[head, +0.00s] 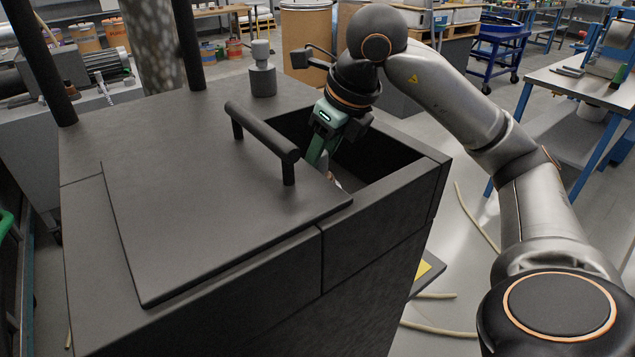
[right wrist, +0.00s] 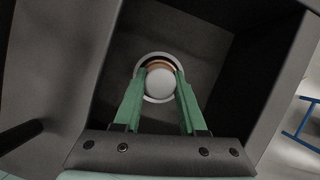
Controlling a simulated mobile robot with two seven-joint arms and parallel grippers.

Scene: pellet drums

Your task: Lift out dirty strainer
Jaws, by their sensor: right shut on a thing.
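The dirty strainer appears to be the piece with a pale round knob (right wrist: 160,82) and a copper-coloured band, set inside a white ring (right wrist: 139,90) in the dark well. My right gripper (head: 318,152) reaches down through the square opening of the dark tank (head: 375,265). In the right wrist view its green fingers (right wrist: 160,76) are shut on the knob, one on each side. In the head view the fingertips and most of the strainer are hidden behind the lid and handle. What lies below the knob is hidden. My left gripper is not in view.
A flat lid (head: 200,215) with a bar handle (head: 262,132) lies on the tank top, left of the opening. A small grey fitting (head: 262,75) stands behind it. The opening's walls (head: 385,150) stand close around my right gripper. Hoses (head: 440,329) lie on the floor at right.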

